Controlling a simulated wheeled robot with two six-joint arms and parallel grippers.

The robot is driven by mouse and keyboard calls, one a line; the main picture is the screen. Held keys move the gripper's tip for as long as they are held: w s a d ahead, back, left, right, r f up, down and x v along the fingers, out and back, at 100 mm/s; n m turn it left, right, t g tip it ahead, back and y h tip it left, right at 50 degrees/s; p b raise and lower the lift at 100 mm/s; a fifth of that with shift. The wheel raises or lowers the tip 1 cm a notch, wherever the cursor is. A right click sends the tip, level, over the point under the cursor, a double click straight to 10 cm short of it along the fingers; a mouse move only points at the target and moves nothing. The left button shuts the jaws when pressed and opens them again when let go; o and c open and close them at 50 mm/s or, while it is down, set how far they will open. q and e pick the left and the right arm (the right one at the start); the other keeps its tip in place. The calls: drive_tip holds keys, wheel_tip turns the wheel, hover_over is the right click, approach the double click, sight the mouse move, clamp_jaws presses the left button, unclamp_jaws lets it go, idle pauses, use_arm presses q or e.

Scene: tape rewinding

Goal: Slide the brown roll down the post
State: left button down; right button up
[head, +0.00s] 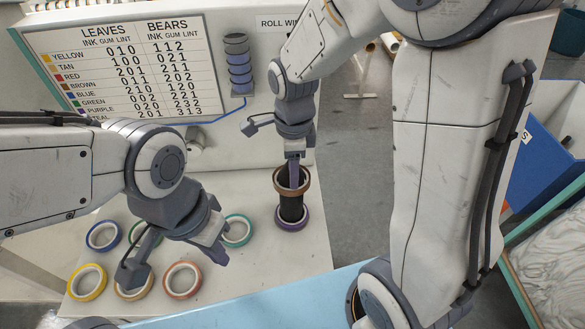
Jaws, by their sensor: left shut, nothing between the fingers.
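The brown roll (305,189) is around the top end of the upright black post (291,208) in the head view. A purple roll (291,224) sits around the post's foot, apart from the brown roll, with bare post between them. My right gripper (294,177) points down at the post's top, with a finger inside the brown roll's ring. It appears shut on the roll's wall; its other finger is hidden. My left gripper (219,258) is shut and empty, low over the table, left of the post.
Several loose rolls lie on the pale table, including a blue one (103,235), a yellow one (87,283) and a red-orange one (182,280). Bare table lies right of the post.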

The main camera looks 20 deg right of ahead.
wheel_tip(320, 180, up, 10)
drive_tip(key=b, duration=0.1)
drive_tip(key=shift+r, duration=0.25)
idle(1.1)
